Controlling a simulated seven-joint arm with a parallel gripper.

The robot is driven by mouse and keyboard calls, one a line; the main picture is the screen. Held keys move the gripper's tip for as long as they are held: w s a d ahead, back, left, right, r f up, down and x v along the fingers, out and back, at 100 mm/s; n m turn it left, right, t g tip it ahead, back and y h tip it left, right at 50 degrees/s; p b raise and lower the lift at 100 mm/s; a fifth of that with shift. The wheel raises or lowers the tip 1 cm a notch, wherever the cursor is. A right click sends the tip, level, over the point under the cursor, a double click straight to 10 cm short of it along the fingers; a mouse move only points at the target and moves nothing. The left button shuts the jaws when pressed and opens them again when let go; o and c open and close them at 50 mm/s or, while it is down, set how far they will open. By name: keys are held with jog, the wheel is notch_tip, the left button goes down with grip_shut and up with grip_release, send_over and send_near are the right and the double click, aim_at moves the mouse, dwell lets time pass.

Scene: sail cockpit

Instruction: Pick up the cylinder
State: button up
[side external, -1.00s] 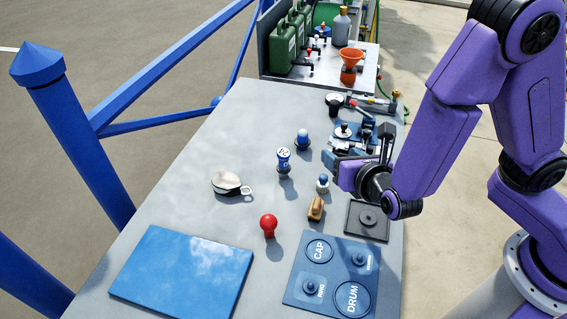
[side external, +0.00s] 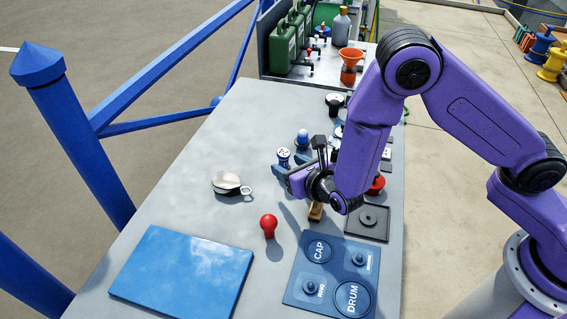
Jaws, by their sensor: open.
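A blue upright cylinder with a printed white top (side external: 284,155) stands on the grey bench. I take it as the task's cylinder. My gripper (side external: 290,166) is low over the bench, reaching left, with its fingers open at the cylinder. One finger shows on the near side of the cylinder and one on its far right. The fingers hide the lower part of the cylinder. I cannot tell whether they touch it.
A blue-topped knob (side external: 302,140) stands just behind. A wooden piece (side external: 315,213) is under my wrist. A blue labelled board (side external: 335,258) lies at the front.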

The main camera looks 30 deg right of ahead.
aim_at(280, 158)
jog(key=shift+d+x, duration=0.2)
jog(key=shift+x, duration=1.45)
jog(key=shift+d+x, duration=0.25)
jog(key=shift+x, duration=1.4)
grip_shut()
